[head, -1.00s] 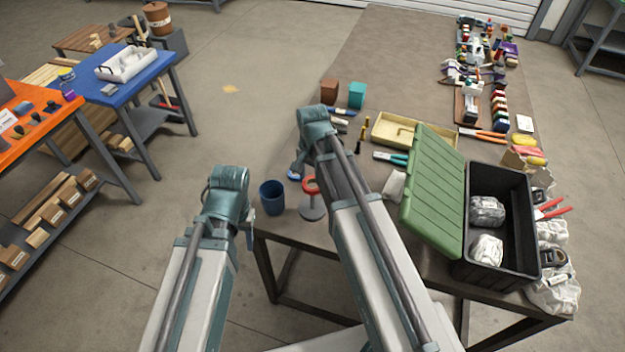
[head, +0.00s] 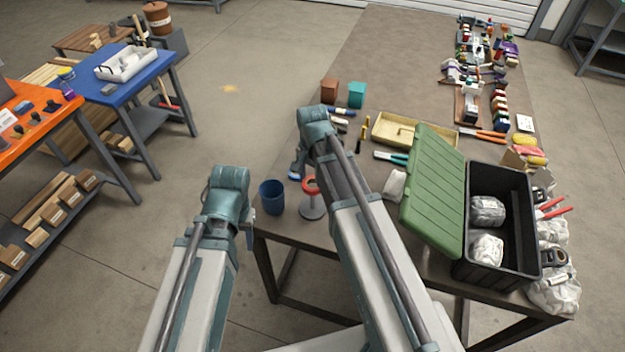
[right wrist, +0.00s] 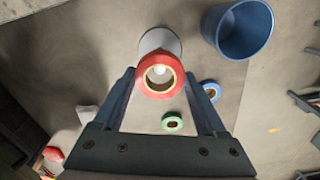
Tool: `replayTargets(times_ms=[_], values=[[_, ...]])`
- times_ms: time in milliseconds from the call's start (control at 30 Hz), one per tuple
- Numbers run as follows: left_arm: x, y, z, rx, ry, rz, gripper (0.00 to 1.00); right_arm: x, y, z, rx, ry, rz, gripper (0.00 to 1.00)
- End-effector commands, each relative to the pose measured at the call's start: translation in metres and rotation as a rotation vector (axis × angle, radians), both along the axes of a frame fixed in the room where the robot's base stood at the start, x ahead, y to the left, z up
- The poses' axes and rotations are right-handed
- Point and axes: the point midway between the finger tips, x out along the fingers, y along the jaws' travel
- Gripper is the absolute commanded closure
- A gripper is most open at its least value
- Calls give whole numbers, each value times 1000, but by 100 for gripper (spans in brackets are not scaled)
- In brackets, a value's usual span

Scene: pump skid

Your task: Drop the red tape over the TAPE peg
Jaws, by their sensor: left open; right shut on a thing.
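The red tape (right wrist: 160,76) is a ring between the fingers of my right gripper (right wrist: 160,84), which is shut on it. A pale round tip shows through the tape's hole in the right wrist view. A grey round-based stand, taken to be the TAPE peg (head: 313,209), is under the red tape (head: 309,185) in the head view. The tape is at the stand's upper end; I cannot tell how far over the peg it sits. My right arm hides most of its gripper in the head view. My left gripper (head: 247,229) is open and empty, left of the table edge.
A blue cup (head: 272,198) stands left of the stand. Green tape (right wrist: 172,122) and blue tape (right wrist: 212,91) lie close by. A green-lidded black toolbox (head: 500,222) stands right of my right arm. A tan tray (head: 385,132) and pliers lie farther back.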

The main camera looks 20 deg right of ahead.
Motion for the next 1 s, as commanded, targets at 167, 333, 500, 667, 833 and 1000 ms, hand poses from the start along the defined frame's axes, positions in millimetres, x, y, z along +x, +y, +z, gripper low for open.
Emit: replayTargets(times_ms=[167, 333, 500, 667, 833, 1000], values=[[0, 0, -6, 0, 0, 0, 50, 0, 0, -6, 0, 0, 0, 70], [0, 0, -5, 0, 0, 0, 50, 0, 0, -6, 0, 0, 0, 70], [0, 0, -5, 0, 0, 0, 50, 0, 0, -5, 0, 0, 0, 4], [0, 0, -5, 0, 0, 0, 50, 0, 0, -6, 0, 0, 0, 0], [0, 0, -4, 0, 0, 0, 50, 0, 0, -4, 0, 0, 0, 0], [0, 0, 4, 0, 0, 0, 50, 0, 0, 4, 0, 0, 0, 0]])
